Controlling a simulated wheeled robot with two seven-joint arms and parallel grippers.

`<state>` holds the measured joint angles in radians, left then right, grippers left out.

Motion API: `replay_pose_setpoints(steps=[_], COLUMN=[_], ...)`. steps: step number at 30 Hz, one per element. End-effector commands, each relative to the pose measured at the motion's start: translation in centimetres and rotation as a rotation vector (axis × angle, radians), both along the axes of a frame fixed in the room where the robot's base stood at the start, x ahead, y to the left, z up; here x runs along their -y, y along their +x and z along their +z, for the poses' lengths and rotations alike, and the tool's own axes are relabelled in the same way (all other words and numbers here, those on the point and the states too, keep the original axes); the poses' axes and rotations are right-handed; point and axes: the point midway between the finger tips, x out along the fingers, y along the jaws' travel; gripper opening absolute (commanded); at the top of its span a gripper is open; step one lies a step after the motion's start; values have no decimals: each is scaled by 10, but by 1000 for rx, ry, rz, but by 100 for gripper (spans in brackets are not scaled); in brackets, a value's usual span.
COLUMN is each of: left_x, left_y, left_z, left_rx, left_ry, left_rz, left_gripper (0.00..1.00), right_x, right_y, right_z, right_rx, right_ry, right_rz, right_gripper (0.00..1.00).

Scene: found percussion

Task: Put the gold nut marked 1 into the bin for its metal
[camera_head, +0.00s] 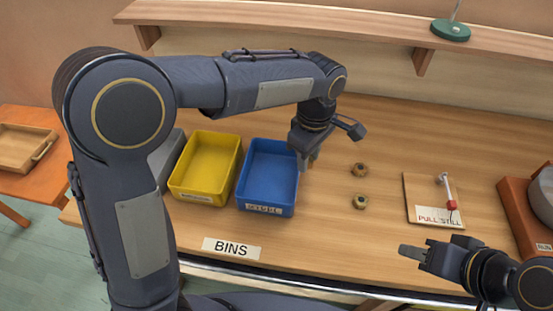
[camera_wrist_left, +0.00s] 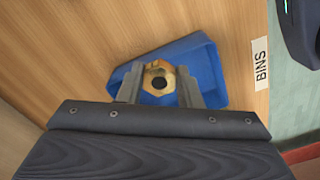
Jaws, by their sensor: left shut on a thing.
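My left gripper (camera_head: 309,163) is shut on a gold nut, held up beside the right rim of the blue bin in the head view. In the left wrist view, the nut (camera_wrist_left: 158,69) sits between the two fingers, its dark hole facing the camera, with the blue bin (camera_wrist_left: 208,62) behind it. I cannot read a number on it. The blue bin (camera_head: 268,196) and the yellow bin (camera_head: 204,187) stand side by side; their label writing is too small to read surely. My right gripper (camera_head: 408,251) is low at the front right, away from the bins; its jaw opening is unclear.
A grey bin (camera_head: 163,160) is partly hidden by my left arm. A "PULL STILL" board (camera_head: 420,193) lies further right. A "BINS" label (camera_head: 231,248) is in front.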

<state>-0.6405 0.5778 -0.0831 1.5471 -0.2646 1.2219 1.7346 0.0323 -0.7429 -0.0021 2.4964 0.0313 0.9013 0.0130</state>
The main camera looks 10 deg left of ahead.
Motion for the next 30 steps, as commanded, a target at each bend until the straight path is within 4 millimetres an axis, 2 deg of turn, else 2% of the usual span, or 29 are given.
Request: replay_pose_setpoints(steps=[1, 8, 12, 23, 27, 30], left_x=[-11, -53, -67, -86, -85, -85], left_y=[9, 48, 61, 79, 78, 78], left_z=[-3, -29, -58, -90, -112, -118], left_rx=[-3, -4, -6, -2, -3, 0], left_ry=[2, 1, 2, 1, 2, 1], left_rz=[7, 6, 3, 1, -1, -1], left_gripper=[6, 6, 6, 6, 6, 6], right_x=[0, 0, 0, 0, 0, 0], right_y=[0, 0, 0, 0, 0, 0], right_z=[6, 21, 26, 34, 36, 36], right_rx=[0, 0, 0, 0, 0, 0], right_ry=[0, 0, 0, 0, 0, 0], right_rz=[0, 0, 0, 0, 0, 0], right_gripper=[36, 36, 36, 36, 36, 36])
